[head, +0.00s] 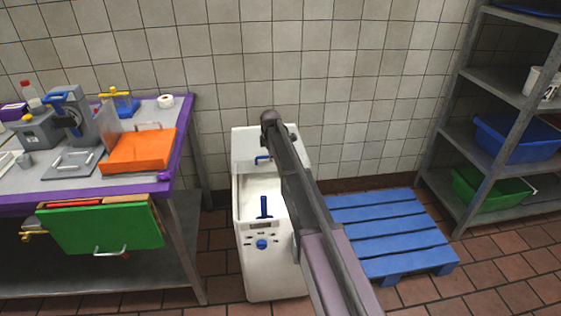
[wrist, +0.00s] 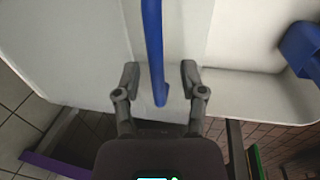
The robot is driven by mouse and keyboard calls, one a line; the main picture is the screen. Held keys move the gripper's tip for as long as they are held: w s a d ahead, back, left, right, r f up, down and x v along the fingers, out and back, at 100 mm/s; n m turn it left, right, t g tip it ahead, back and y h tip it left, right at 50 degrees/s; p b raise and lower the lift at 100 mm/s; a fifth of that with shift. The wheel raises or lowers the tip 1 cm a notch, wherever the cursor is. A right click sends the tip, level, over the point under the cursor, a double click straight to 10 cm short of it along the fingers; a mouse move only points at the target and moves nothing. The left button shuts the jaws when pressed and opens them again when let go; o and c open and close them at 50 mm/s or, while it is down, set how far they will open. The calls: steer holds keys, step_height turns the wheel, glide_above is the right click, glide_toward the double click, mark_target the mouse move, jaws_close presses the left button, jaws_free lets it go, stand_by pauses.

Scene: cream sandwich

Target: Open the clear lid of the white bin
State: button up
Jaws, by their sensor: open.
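The white bin (head: 243,215) stands against the tiled wall, with a blue lever (head: 264,206) and a round blue knob (head: 262,244) on it. A blue handle (head: 262,160) shows at its raised back part, partly behind my arm. The clear lid is hard to tell from the white surfaces. In the wrist view, my gripper (wrist: 160,78) is open, with one finger on each side of the blue handle bar (wrist: 153,45). The bar runs between the fingers; I see a gap on both sides. In the head view my arm hides the gripper and the bin's right side.
A purple-edged table (head: 183,140) with an orange board (head: 140,150) and a green board (head: 100,230) stands close on the left. A blue pallet (head: 390,232) lies right of the bin. A metal shelf (head: 455,130) with tubs stands at the far right.

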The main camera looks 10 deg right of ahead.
steer(key=s, duration=1.5)
steer(key=s+r+p, duration=0.3)
steer(key=r+p, duration=1.1)
steer(key=s+d+m, duration=0.3)
steer(key=s+m, duration=0.3)
steer(key=s, duration=0.2)
steer(key=shift+s+r+m+g, duration=0.15)
steer(key=shift+s+m+g, duration=0.2)
steer(key=shift+m+g, duration=0.05)
steer(key=shift+d, duration=0.1)
steer(key=s+d+m+g, duration=0.1)
steer(key=s+d+m, duration=0.2)
steer(key=s+m, duration=0.8)
steer(key=s, duration=0.4)
steer(key=shift+s+d, duration=0.15)
steer(key=shift+d, duration=0.25)
